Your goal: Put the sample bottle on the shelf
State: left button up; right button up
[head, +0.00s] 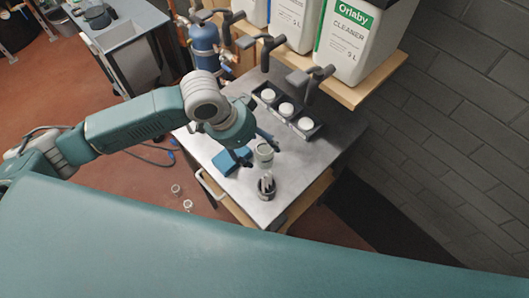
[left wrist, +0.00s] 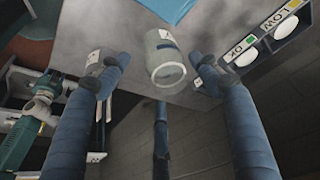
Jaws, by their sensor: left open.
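The sample bottle (head: 264,153) is a small clear jar standing on the grey bench top (head: 325,150). In the left wrist view the sample bottle (left wrist: 166,62) shows a pale label and a dark band. My left gripper (head: 255,147) is open above the bench, close to the bottle. In the left wrist view its fingers (left wrist: 163,68) lie on either side of the bottle, with visible gaps. The wooden shelf (head: 378,88) is on the wall above the bench and carries white canisters (head: 362,38). My right gripper is not in view.
A dark rack (head: 304,127) with white-lidded jars stands behind the bottle. A dark holder with pale items (head: 267,187) stands in front. A blue cloth (head: 229,163) lies to the left. Black handles (head: 312,80) jut out below the shelf. A blue cylinder (head: 204,48) stands at the back.

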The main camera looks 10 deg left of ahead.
pick_arm(q)
jog(key=shift+w+d+f, duration=0.15)
jog(key=shift+w+f, duration=0.05)
jog(key=shift+f, duration=0.15)
jog(key=x, duration=0.1)
jog(key=p+x, duration=0.2)
jog(key=shift+w+f, duration=0.25)
jog(key=shift+w, duration=0.05)
jog(key=shift+f, duration=0.4)
jog(key=shift+w+d+f, duration=0.1)
jog(key=shift+f, duration=0.1)
jog(key=shift+c, duration=1.3)
jog(key=c, duration=1.1)
jog(key=shift+r, duration=0.2)
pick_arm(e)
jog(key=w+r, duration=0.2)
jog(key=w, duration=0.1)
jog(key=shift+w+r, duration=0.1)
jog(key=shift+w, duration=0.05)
